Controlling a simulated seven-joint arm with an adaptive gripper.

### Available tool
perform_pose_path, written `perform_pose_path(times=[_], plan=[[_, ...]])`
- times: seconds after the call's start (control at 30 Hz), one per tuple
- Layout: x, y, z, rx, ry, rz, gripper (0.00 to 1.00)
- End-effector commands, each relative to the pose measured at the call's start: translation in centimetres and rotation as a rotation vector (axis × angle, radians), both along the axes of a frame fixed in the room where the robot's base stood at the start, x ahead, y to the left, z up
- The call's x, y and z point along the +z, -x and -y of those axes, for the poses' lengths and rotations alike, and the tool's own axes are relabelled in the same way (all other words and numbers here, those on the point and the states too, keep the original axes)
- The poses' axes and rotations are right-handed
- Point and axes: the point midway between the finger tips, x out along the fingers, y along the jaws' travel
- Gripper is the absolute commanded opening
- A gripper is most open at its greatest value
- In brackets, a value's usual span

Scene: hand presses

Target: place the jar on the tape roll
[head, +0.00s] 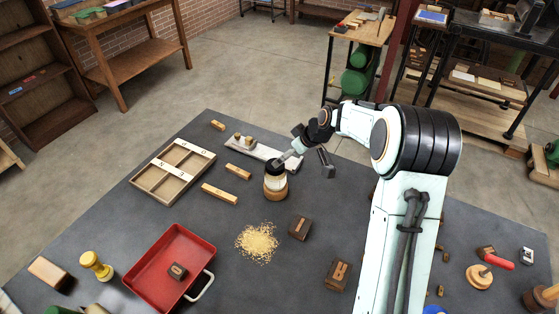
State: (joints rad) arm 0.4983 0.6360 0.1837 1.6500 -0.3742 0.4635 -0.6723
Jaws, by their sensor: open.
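The jar (275,182) has a dark top and a pale cream body and stands upright near the middle of the dark table. Directly beneath it is a tan ring-like band, which appears to be the tape roll (275,195); the jar seems to rest on it. My gripper (303,167) is open, reaching in from the upper right. One finger is close over the jar's top and the other is apart to its right. Whether the near finger touches the jar cannot be told from this view.
A wooden divided tray (137,187) and small wooden blocks lie to the left. A red tray (131,276) is at the front left. Yellow grains (257,243) and dark brown blocks (299,228) lie in front.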

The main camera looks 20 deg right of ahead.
Motion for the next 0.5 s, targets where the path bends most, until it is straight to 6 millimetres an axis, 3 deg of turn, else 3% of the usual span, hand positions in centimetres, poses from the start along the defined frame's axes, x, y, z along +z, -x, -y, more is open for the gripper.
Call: perform_pose_path(times=[0.13, 0.37, 0.5], plan=[[2.1, 1.1, 0.7, -0.002, 0.000, 0.001, 0.81], [3.0, 1.8, 1.0, -0.002, 0.000, -0.002, 0.81], [4.3, 3.8, -0.8, -0.007, 0.015, -0.052, 0.81]])
